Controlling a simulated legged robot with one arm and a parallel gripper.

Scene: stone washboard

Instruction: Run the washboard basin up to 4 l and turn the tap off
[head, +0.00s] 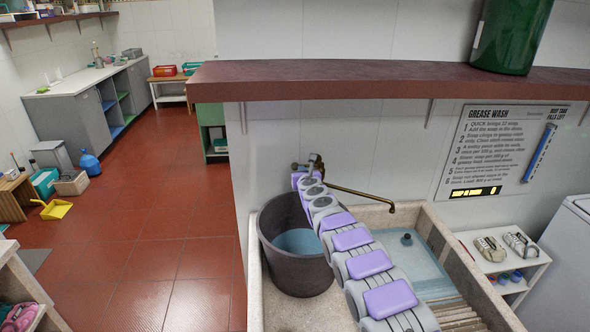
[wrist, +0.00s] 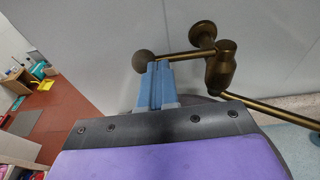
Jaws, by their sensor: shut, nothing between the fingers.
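The brass tap (wrist: 222,65) is on the wall; its curved spout (head: 362,194) reaches right over the stone basin (head: 432,238). Pale blue water (head: 385,250) covers the basin floor, with a small dark plug-like piece (head: 407,239) standing in it. The ridged washboard (head: 455,312) is at its near right. No stream shows at the spout's end. In the wrist view the tap's lever ends in a ball knob (wrist: 143,62). My gripper (wrist: 157,70) is shut and empty, fingertips right by the knob; I cannot tell whether they touch. My arm hides part of the basin.
A dark bucket (head: 272,262) holding bluish water stands left of my arm. A red-brown shelf (head: 390,82) with a green container (head: 511,35) overhangs the tap. A sign (head: 495,145) with a blue gauge (head: 540,152) hangs at right. Open tiled floor (head: 150,220) lies left.

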